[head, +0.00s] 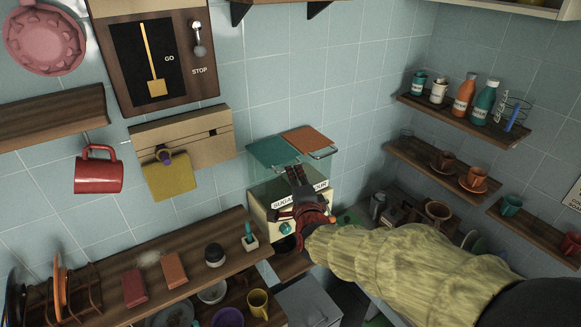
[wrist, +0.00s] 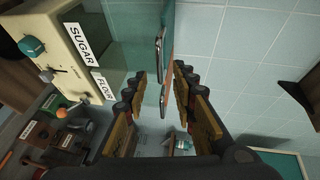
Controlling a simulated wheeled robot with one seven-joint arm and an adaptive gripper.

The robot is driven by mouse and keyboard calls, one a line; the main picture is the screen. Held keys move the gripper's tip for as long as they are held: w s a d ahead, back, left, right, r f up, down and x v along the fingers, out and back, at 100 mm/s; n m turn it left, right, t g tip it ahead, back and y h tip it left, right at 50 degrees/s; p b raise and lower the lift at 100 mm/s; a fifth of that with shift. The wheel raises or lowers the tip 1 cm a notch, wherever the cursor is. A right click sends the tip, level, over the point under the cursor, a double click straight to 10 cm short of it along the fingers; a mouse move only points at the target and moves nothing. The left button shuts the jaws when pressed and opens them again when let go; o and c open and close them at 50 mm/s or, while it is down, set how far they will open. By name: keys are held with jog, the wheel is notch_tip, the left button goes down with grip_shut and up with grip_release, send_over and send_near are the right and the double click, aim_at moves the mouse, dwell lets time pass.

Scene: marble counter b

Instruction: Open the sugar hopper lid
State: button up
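The cream hopper (head: 285,212) stands against the tiled wall, with clear sides and a teal lid and an orange lid on top. The SUGAR label (wrist: 82,44) is on the teal side, so the sugar lid (head: 272,152) is the teal one; it looks flat and closed. Its metal handle (wrist: 159,44) shows in the wrist view. My gripper (head: 298,174) is at the hopper's upper front, fingers pointing towards the lids. In the wrist view my gripper (wrist: 159,84) is open and empty, with the orange lid's handle (wrist: 163,100) lined up between its fingers. Contact cannot be told.
The orange lid (head: 309,141) beside the sugar lid also looks closed. The FLOUR label (wrist: 102,86) is beneath it. Wall shelves (head: 430,175) with cups and bottles stand at right. A panel with a yellow cloth (head: 170,180) hangs left.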

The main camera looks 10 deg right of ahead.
jog(key=shift+p+x, duration=0.8)
jog(key=shift+x, duration=2.9)
jog(key=c, duration=0.3)
jog(key=c, duration=0.4)
grip_shut()
